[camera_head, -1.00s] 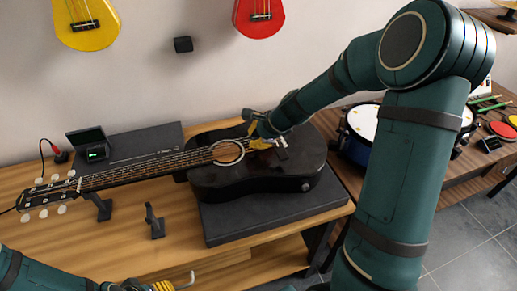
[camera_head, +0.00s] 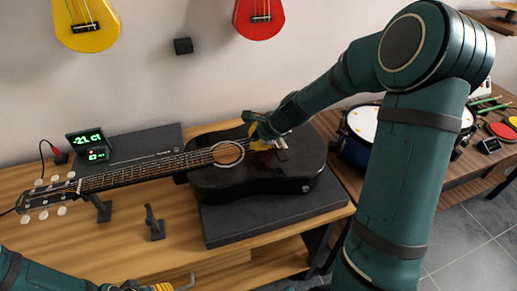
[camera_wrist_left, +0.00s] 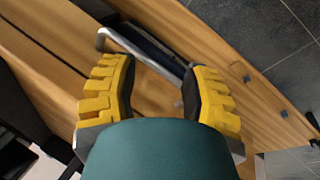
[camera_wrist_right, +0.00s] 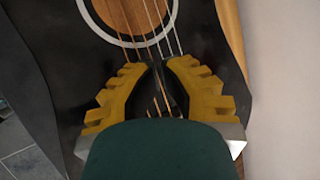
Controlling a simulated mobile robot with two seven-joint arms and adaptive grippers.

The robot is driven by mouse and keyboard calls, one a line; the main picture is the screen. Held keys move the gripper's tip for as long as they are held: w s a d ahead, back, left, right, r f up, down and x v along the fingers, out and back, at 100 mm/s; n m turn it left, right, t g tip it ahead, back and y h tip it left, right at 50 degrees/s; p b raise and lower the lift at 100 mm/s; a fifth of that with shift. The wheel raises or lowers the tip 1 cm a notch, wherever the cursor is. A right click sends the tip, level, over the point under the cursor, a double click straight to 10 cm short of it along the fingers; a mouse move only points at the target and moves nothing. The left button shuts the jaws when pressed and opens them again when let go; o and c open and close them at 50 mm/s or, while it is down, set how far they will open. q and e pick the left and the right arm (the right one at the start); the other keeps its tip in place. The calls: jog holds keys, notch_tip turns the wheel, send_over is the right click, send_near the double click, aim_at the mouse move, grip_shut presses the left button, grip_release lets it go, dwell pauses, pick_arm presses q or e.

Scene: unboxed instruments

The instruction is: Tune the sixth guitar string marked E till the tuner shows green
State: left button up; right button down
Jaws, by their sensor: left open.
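The black acoustic guitar (camera_head: 300,168) lies face up across the bench, its headstock (camera_head: 50,196) with white pegs at the left. The tuner (camera_head: 86,139) behind the neck shows green "-21 ct"; the smaller green letter below looks like a D. My right gripper (camera_head: 256,139) is over the strings between soundhole and bridge. In the right wrist view its fingertips (camera_wrist_right: 158,66) are together at the strings; nothing is visibly held. My left gripper (camera_wrist_left: 160,68) is open, low at the bench's front, partly cut off in the head view. A bent metal rod (camera_wrist_left: 125,44) shows by its fingertips. String marks are unreadable.
Black supports (camera_head: 154,224) stand on the wooden bench (camera_head: 110,242) near the neck. A dark case (camera_head: 158,143) lies behind the neck. A drum (camera_head: 361,124) is right, beyond my right arm. Red and yellow instruments hang on the wall.

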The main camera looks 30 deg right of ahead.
jog(key=shift+r+p, duration=0.3)
jog(key=shift+r, duration=0.2)
notch_tip(320, 180, up, 5)
jog(key=p, duration=0.4)
jog(key=shift+p, duration=0.3)
jog(key=shift+f, duration=0.1)
dwell(1.5)
